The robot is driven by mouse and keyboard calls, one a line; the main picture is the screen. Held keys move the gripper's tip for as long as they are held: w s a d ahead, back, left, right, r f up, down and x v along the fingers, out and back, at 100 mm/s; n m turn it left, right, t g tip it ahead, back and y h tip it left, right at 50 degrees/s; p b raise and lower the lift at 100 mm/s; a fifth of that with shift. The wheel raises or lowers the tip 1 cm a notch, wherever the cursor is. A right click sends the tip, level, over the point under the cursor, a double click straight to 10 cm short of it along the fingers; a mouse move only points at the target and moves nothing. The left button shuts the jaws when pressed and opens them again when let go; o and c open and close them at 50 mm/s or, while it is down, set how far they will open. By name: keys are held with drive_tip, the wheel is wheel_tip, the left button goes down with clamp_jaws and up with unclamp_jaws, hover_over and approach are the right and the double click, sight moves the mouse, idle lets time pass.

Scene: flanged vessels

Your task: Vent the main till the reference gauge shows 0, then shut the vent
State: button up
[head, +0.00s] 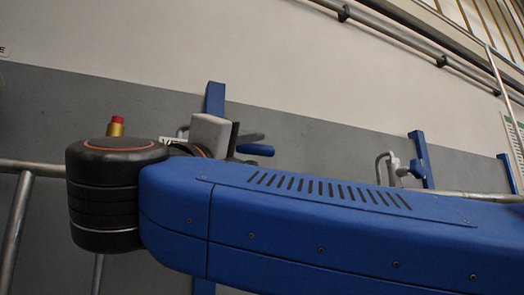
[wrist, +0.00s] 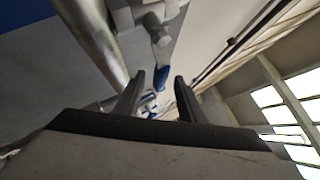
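My gripper (wrist: 159,84) is open in the wrist view, its two dark fingers apart. A blue-ended handle (wrist: 160,76) on a grey-white fitting shows in the gap between the fingertips; I cannot tell how far beyond them it lies. In the head view my gripper (head: 243,140) is partly hidden behind my blue arm, close to a blue handle (head: 256,150). A brass fitting with a red cap (head: 116,124) stands behind my black arm joint. I cannot make out which handle is the vent. No gauge face is readable in either view.
A metal pipe (wrist: 92,38) runs close by on the left in the wrist view. Blue posts (head: 215,98) stand along the grey wall. A rail (head: 30,167) crosses at left. My arm hides much below.

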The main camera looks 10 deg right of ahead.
sight(265, 147)
drive_tip(key=shift+x, duration=3.5)
drive_tip(key=shift+c, duration=0.6)
clamp_jaws()
